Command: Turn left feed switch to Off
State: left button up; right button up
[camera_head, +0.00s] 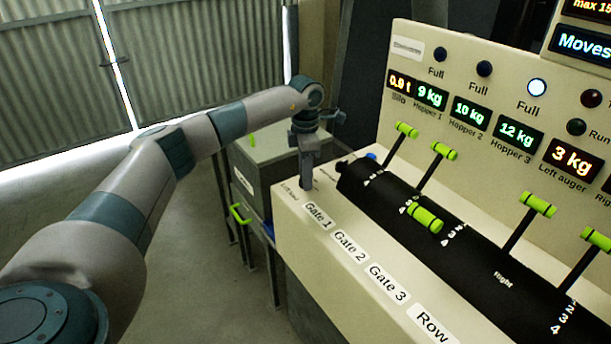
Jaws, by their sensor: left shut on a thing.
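My left gripper (307,184) points down at the far left end of the cream control panel (300,238). Its fingers are closed at the panel top beside a small, partly covered label that seems to read "Left feed". The left feed switch is hidden by the fingers, so its position, On or Off, cannot be read. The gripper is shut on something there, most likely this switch. My right gripper is not in view.
Green-handled levers (407,130) stand in a black curved housing (380,197) right of the gripper. Gate labels (318,216) line the panel's front. Lit displays (431,97) are behind. A grey cabinet (266,150) stands behind the gripper. Floor at left is clear.

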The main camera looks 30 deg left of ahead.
pick_arm(q)
jog(key=shift+r, duration=0.1)
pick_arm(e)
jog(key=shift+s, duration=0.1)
pick_arm(q)
jog(key=o, duration=1.1)
jog(key=shift+c, duration=0.2)
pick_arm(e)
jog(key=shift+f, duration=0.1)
pick_arm(q)
jog(key=shift+r, duration=0.45)
notch_tip(320, 180, up, 16)
jog(key=b, duration=0.3)
jog(key=shift+r, duration=0.2)
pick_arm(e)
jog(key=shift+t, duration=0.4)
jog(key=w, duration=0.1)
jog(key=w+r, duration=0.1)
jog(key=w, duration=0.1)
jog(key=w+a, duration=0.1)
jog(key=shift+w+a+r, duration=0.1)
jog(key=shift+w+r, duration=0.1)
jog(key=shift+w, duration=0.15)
pick_arm(q)
jog(key=shift+s+f, duration=0.1)
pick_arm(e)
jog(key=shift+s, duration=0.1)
